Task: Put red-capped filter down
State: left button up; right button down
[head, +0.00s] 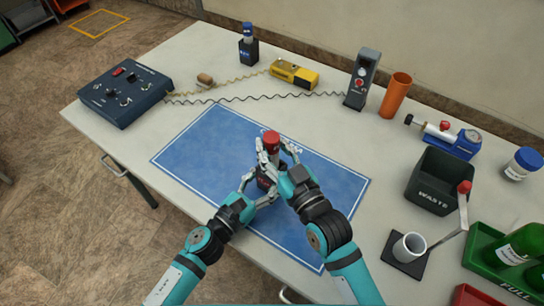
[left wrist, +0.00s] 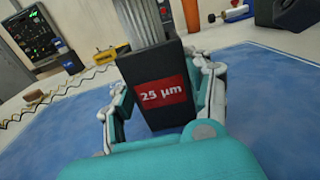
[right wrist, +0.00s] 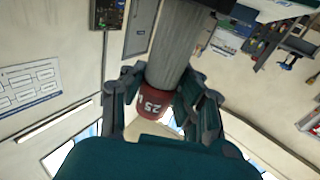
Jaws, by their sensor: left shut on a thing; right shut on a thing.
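The red-capped filter (head: 271,137) is a grey ribbed cylinder, upright over the blue mat (head: 205,145). My right gripper (head: 274,151) is shut on it near the cap; the right wrist view shows its grey body (right wrist: 180,45) and red cap (right wrist: 153,104) between the fingers. My left gripper (head: 262,187) is shut on a black block holder with a red "25 µm" label (left wrist: 162,93), fingers on both sides. The filter's grey body (left wrist: 143,22) rises at the holder's top in the left wrist view. How deep it sits inside is hidden.
A blue-capped filter (head: 248,31) stands in a black holder at the back. A control box (head: 123,93), yellow device (head: 294,74), grey meter (head: 362,78), orange tube (head: 395,95) and waste bin (head: 437,185) surround the mat. The mat's left part is clear.

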aim_at(275, 163)
notch_tip(275, 163, down, 4)
jog(key=shift+r, duration=0.1)
jog(key=c, duration=1)
grip_release()
jog(key=shift+s, duration=0.1)
jog(key=v, duration=1.2)
pick_arm(q)
jog(key=o, duration=1.3)
jog(key=shift+c, duration=0.2)
jog(key=shift+s, duration=0.1)
